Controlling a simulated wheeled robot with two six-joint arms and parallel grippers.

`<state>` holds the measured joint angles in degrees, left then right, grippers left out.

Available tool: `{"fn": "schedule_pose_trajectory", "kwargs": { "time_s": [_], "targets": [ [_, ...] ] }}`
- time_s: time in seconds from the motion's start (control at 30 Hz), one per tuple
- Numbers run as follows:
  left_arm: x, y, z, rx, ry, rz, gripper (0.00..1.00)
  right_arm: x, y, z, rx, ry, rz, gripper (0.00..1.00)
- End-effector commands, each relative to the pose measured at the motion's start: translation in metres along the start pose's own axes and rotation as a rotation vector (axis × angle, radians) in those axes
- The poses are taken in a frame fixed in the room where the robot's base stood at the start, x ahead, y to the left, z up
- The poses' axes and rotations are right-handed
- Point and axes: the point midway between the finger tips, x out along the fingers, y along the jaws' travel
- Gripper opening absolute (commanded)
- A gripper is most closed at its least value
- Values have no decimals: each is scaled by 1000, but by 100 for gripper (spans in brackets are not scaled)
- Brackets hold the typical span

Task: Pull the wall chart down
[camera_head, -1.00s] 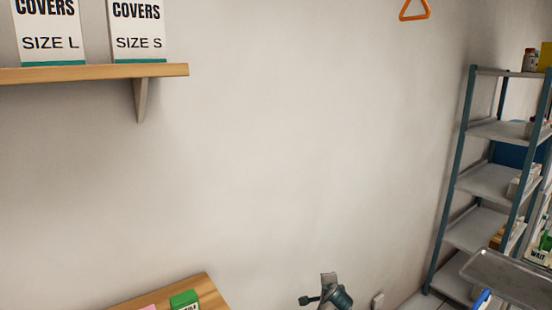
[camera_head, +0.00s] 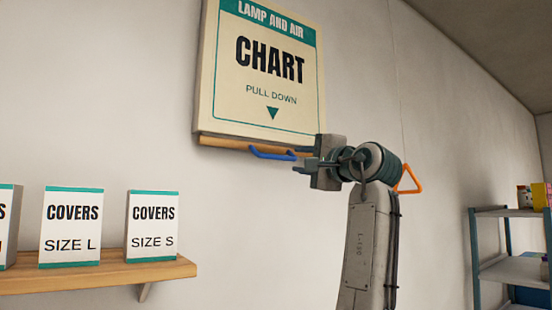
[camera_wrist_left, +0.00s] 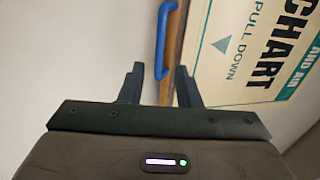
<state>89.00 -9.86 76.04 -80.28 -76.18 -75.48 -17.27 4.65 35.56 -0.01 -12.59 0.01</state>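The wall chart (camera_head: 262,75) hangs high on the wall, a cream panel marked CHART and PULL DOWN. A wooden bar (camera_head: 225,143) runs along its lower edge, with a blue handle (camera_head: 268,154) below it. My left gripper (camera_head: 299,160) is open and empty at the right end of the handle. In the left wrist view the fingers of the left gripper (camera_wrist_left: 160,70) stand apart, and the near end of the blue handle (camera_wrist_left: 163,35) appears between the tips. I cannot tell the depth gap. The right gripper is out of view.
An orange triangular pull (camera_head: 408,179) hangs right behind my left wrist. A wooden shelf (camera_head: 100,277) with white cover boxes (camera_head: 70,228) juts out at lower left. A metal rack (camera_head: 505,245) stands at right.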

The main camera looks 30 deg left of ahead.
Motion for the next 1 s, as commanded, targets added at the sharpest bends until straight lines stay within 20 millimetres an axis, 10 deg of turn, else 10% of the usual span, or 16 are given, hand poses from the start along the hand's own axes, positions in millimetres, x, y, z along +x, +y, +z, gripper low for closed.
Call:
{"fn": "schedule_pose_trajectory", "kwargs": {
  "time_s": [0.6,1.0],
  "targets": [
    [93,-7,4,1,-7,-1,30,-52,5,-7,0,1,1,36],
    [107,-3,4,-1,-5,-1,30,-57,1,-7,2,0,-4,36]
  ]
}}
